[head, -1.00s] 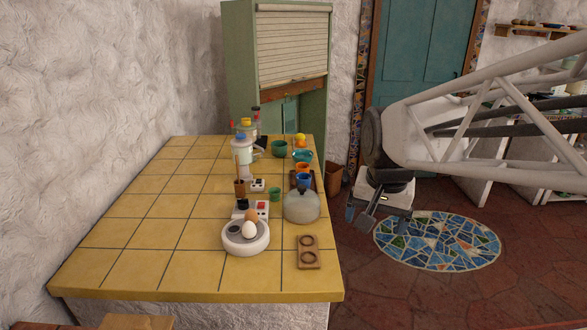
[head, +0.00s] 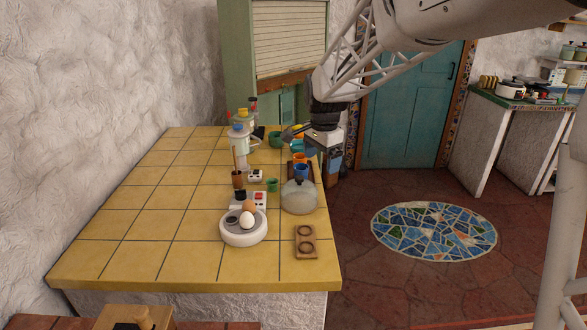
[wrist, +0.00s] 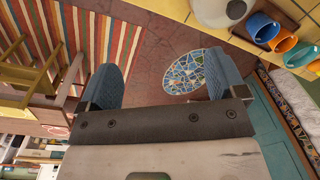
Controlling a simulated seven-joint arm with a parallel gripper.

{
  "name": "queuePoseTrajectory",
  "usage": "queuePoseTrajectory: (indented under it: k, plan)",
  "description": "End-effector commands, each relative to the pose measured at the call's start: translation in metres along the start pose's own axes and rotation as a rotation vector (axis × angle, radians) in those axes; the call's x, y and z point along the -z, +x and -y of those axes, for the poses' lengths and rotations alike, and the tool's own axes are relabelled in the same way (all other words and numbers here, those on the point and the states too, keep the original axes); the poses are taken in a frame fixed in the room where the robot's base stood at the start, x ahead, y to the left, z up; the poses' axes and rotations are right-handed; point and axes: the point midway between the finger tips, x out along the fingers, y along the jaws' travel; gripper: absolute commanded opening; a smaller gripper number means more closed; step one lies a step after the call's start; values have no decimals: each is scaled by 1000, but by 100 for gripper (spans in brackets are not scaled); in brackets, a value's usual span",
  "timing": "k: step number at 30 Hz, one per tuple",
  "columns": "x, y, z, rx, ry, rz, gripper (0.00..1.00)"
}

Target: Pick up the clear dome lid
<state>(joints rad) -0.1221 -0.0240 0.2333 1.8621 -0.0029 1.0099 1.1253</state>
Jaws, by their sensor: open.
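The clear dome lid (head: 299,197) stands on the yellow tiled counter near its right edge, a rounded translucent dome with a small dark knob on top. Part of it shows at the top of the wrist view (wrist: 222,10). My gripper (head: 310,143) is above the counter's right edge, behind the lid and apart from it. In the wrist view my gripper (wrist: 160,85) has its two blue finger pads wide apart with nothing between them.
A white egg cooker (head: 243,230) with eggs is left of the lid, and a wooden two-hole holder (head: 305,242) is in front. An orange cup (head: 299,158) and a blue cup (head: 301,171) stand behind it. The counter's left side (head: 140,215) is clear.

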Motion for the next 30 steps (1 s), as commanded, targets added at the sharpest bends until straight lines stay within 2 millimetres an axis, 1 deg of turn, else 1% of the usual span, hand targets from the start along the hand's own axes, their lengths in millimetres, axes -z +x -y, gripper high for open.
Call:
queuePoseTrajectory:
  k: [1,9,12,15,18,21,30]
  plan:
    - [2,7,13,-7,26,4,90]
    - [14,43,79,-33,193,14,90]
    - [17,56,99,-43,248,17,90]
    - [19,67,115,-50,293,18,90]
    - [20,73,126,-54,323,18,90]
    - [20,78,131,-57,340,19,90]
    - [20,79,132,-58,345,19,90]
